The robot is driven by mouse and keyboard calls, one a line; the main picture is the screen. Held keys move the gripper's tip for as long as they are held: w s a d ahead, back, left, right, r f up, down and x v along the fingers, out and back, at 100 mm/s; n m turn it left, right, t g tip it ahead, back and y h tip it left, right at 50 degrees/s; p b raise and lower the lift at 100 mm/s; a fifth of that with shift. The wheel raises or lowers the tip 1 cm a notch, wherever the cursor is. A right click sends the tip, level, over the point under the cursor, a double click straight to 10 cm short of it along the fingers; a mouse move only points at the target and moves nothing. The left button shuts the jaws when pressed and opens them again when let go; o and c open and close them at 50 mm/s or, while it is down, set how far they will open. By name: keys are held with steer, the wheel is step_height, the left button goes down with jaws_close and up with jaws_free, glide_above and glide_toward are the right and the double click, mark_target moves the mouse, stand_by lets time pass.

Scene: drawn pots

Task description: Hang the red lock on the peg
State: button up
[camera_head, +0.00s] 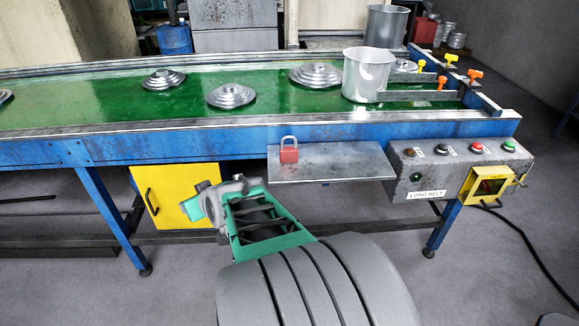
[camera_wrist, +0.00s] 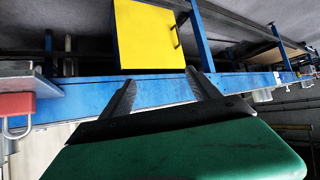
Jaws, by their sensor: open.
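The red lock (camera_head: 288,154) stands on a grey metal shelf (camera_head: 335,172) at the front of the conveyor, its silver shackle upward. In the wrist view the lock (camera_wrist: 17,104) is at the far left edge, upside down in the picture. My gripper (camera_wrist: 160,88) is open and empty, its two fingers apart and pointing toward the blue frame and yellow door. In the head view my arm's end is left of and below the shelf, apart from the lock. A small piece (camera_head: 519,180) sticks out at the right of a yellow-framed box; I cannot tell whether it is the peg.
The grey control box (camera_head: 430,177), with several buttons, joins the shelf's right end. The yellow-framed box (camera_head: 488,185) is on its right part. A yellow door (camera_head: 177,194) with a handle is under the conveyor (camera_head: 110,115). A metal pot (camera_head: 367,74) and several lids stand on the green belt.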

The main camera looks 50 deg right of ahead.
steer(key=shift+o, duration=0.8)
steer(key=s+d+f+m+t+h+b, duration=0.1)
steer(key=d+f+m+h+b, duration=0.1)
steer(key=d, duration=0.8)
steer(key=shift+s+d+f+t+h, duration=0.3)
steer(key=shift+f+t+h, duration=0.1)
steer(key=shift+f+h, duration=0.15)
steer(key=m+h+b, duration=0.3)
steer(key=m+h, duration=0.2)
steer(key=h, duration=0.3)
glide_toward(289, 151)
steer(key=shift+w+d+r, duration=0.25)
steer(key=shift+w+d, duration=0.1)
steer(key=shift+d, duration=0.45)
steer(key=x, duration=0.2)
steer(key=p+x, duration=0.1)
steer(key=x, duration=0.4)
steer(key=shift+w+f, duration=0.3)
steer(key=shift+c, duration=0.3)
steer(key=shift+s, duration=0.1)
steer(key=c, duration=1.5)
